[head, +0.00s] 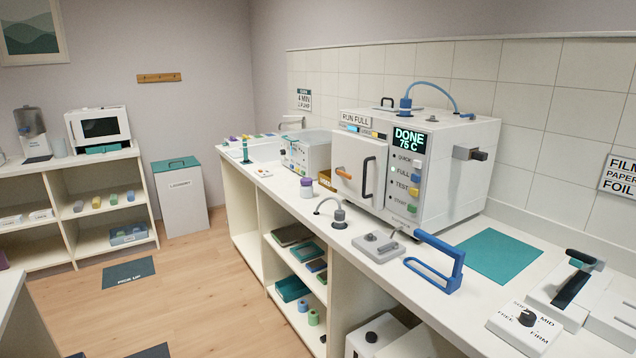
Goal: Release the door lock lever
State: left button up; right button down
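A white box-shaped machine (455,185) stands on the right counter. Its display (410,140) reads "DONE 75 C". Its front door (357,155) looks closed. A short orange lever (343,173) lies roughly level on the left part of the door, and I take it for the lock lever. A black upright handle (368,177) sits to its right on the door. Neither of my grippers shows in the head view.
A teal mat (500,255) lies to the right. The wooden floor (210,275) left of the counter is mostly clear.

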aim_at(341, 170)
jog(key=u, duration=0.55)
jog(key=i, duration=1.1)
jog(key=u, duration=0.05)
